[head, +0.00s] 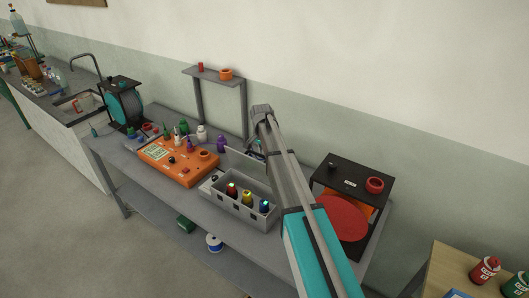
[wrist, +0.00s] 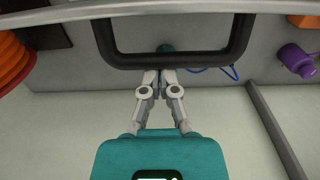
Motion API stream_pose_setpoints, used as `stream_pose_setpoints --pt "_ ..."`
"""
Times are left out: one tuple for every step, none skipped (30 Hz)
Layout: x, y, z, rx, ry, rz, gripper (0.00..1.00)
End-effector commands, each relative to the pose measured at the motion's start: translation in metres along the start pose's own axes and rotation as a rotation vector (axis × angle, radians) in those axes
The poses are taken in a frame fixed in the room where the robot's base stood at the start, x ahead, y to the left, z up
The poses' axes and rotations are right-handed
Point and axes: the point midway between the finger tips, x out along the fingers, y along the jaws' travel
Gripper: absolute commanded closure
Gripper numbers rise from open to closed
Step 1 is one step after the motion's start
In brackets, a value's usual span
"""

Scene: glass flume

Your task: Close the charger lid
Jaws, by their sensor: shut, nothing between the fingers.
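The charger (head: 236,211) is a long grey box on the bench, with several coloured cells standing in it. Its grey lid (head: 238,159) is open, standing up at the back of the box. My gripper (head: 257,149) is at the lid's right part, partly hidden by my arm. In the wrist view my gripper (wrist: 160,73) is shut and empty, its fingertips close to a dark U-shaped handle (wrist: 180,59) that hangs from a pale grey edge (wrist: 190,7). I cannot tell whether the fingers touch the handle.
An orange device (head: 178,163) and small bottles stand left of the charger. A black rack (head: 352,173) with a red disc (head: 340,218) stands right. A raised grey shelf (head: 213,74) is behind. In the wrist view a purple bottle (wrist: 296,58) and blue cord (wrist: 226,71) show.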

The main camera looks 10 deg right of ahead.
Motion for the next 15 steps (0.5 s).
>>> stream_pose_setpoints --pt "0.000 0.001 0.002 0.000 0.006 0.000 1.00" --pt "0.000 0.001 0.003 0.000 0.010 0.001 1.00" --pt "-0.001 0.001 0.003 0.000 0.015 0.001 1.00" --pt "-0.001 0.001 0.004 0.000 0.020 0.001 1.00" --pt "-0.001 0.001 0.005 0.000 0.026 0.001 1.00" --pt "-0.001 0.001 0.006 0.000 0.034 0.001 1.00" --pt "-0.001 0.001 0.008 -0.001 0.042 0.000 1.00" --pt "-0.002 0.001 0.009 -0.001 0.050 0.001 1.00" --pt "-0.002 0.002 0.011 -0.001 0.064 0.002 1.00" --pt "-0.002 0.002 0.013 -0.002 0.076 0.001 1.00" --pt "-0.002 0.002 0.016 -0.002 0.089 0.001 1.00" --pt "-0.002 0.002 0.019 -0.002 0.108 0.002 1.00" --pt "-0.002 0.002 0.022 -0.002 0.125 0.002 1.00" --pt "-0.002 0.002 0.025 -0.003 0.144 0.001 1.00" --pt "-0.002 0.003 0.029 -0.003 0.171 0.002 1.00"
